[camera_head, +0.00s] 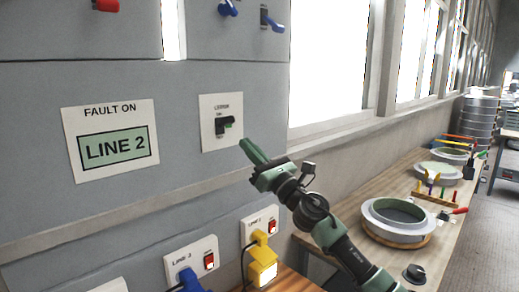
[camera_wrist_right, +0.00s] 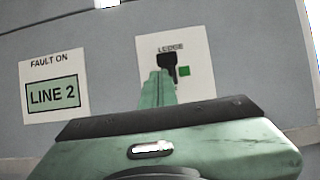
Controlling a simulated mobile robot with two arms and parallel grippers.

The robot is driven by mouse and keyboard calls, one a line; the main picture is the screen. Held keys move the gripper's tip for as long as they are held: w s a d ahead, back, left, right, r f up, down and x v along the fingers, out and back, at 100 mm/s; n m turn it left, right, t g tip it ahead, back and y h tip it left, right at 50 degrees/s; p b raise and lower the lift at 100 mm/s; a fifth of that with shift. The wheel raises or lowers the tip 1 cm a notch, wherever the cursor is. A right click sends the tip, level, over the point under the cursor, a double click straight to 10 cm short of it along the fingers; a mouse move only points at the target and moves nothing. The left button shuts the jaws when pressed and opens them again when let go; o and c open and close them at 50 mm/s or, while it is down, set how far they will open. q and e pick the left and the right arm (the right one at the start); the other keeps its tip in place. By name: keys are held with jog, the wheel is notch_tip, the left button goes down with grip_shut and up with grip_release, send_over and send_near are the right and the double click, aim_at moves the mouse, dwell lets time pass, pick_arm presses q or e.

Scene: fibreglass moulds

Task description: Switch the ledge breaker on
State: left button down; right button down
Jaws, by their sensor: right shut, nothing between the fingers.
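The ledge breaker (camera_head: 221,127) is a small black switch on a white plate labelled LEDGE, fixed to the grey wall panel. It also shows in the wrist view (camera_wrist_right: 168,62), with a green square (camera_wrist_right: 184,71) to the right of its black lever. I cannot tell its position for sure. My right gripper (camera_head: 245,146) is shut and empty, its green fingers pointing at the panel just right of and below the breaker. In the wrist view the fingertips (camera_wrist_right: 158,82) overlap the lower part of the plate; contact is not clear. My left gripper is not in view.
A sign (camera_head: 114,170) reading FAULT ON LINE 2 is left of the breaker. Below are line sockets with red switches, a blue plug (camera_head: 188,279) and a yellow plug (camera_head: 262,262). Blue levers (camera_head: 271,20) are above. A wooden bench with round moulds (camera_head: 400,218) runs along the right.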

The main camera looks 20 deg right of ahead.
jog(key=s, duration=0.1)
jog(key=s+d, duration=0.1)
jog(key=s+r, duration=0.1)
jog(key=s, duration=0.1)
jog(key=shift+d+r, duration=0.1)
jog(key=shift+d, duration=0.3)
